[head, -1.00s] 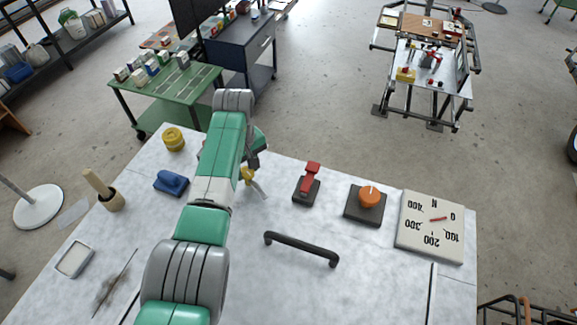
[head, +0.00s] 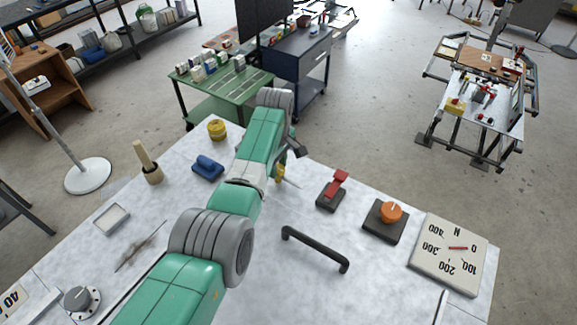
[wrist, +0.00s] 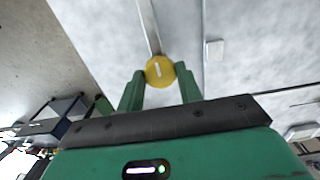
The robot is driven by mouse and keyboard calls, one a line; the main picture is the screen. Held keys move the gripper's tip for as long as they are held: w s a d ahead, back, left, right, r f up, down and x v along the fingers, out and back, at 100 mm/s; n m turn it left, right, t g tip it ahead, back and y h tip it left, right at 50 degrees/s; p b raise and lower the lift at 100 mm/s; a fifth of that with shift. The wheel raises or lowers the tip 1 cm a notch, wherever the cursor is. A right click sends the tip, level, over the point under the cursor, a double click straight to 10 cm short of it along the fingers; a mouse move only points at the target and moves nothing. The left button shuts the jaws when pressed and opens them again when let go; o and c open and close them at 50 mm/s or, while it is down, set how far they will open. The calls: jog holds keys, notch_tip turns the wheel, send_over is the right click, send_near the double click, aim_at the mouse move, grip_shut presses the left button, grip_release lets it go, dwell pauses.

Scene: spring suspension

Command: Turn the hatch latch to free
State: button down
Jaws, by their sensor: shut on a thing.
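The hatch latch shows as a round yellow knob (wrist: 160,71) with a short white mark on its face in the wrist view. A metal strip runs upward in the picture from behind it. My gripper (wrist: 160,80) has its two green fingers on either side of the knob, shut on it. In the head view, a small part of the yellow latch (head: 280,173) shows beside my green arm, with a pale metal strip pointing to the lower right. My arm hides most of the gripper and the grasp there.
A black handle (head: 315,248) stands on the pale tabletop (head: 290,290). To its right are a red lever (head: 336,184), an orange knob (head: 390,211) and a dial plate (head: 449,251). A blue object (head: 208,167), a yellow cylinder (head: 217,129) and a wooden-handled tool (head: 145,156) stand left of my arm.

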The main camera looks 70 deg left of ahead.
jog(key=shift+r, duration=0.15)
jog(key=c, duration=0.9)
grip_release()
jog(key=shift+c, duration=0.2)
notch_tip(320, 180, up, 8)
jog(key=shift+f+b, duration=0.1)
jog(key=shift+b, duration=0.3)
